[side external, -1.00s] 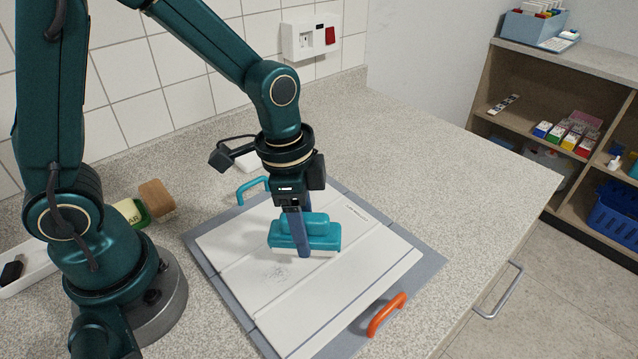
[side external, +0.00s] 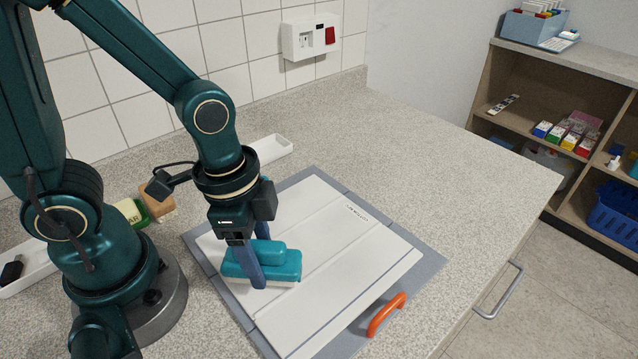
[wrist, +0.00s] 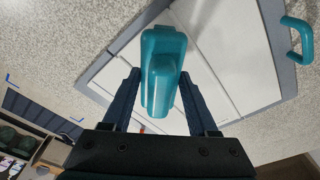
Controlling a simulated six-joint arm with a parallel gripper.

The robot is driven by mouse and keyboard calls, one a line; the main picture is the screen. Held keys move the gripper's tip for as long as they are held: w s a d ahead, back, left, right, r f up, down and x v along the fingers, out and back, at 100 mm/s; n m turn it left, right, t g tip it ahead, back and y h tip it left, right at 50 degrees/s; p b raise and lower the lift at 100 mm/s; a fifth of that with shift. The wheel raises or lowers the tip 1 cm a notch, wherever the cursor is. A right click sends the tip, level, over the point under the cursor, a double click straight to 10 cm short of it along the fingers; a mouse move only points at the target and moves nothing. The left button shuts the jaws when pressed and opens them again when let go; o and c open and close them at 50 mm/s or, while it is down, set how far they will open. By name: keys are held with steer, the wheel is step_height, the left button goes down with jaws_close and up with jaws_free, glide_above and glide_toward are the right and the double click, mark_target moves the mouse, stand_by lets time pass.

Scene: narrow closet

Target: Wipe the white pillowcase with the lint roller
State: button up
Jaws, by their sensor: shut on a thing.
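I see no pillowcase or lint roller. A flat white panel (side external: 345,255) with thin dark lines and small print lies in a grey frame on the counter. My gripper (side external: 257,275) is shut on a teal block (side external: 285,262) with a raised grip and a pale underside, like a board eraser. The block rests on, or just above, the left part of the panel. In the wrist view the teal block (wrist: 163,75) sits between both fingers, over the white panel (wrist: 225,45). The panel under the block is hidden.
An orange handle (side external: 387,315) stands at the frame's front edge, and a teal handle (wrist: 299,38) shows in the wrist view. A white tray (side external: 270,150) and a wooden block (side external: 158,200) are near the wall. The counter right of the panel is clear.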

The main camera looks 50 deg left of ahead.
mark_target(279, 242)
steer(key=shift+w, duration=1.6)
steer(key=shift+w+f, duration=0.1)
steer(key=shift+w, duration=1.8)
steer(key=shift+w+a, duration=0.1)
steer(key=shift+w, duration=2.9)
step_height(279, 242, up, 2)
steer(key=shift+w+r, duration=0.15)
steer(key=shift+r, duration=0.05)
step_height(279, 242, up, 6)
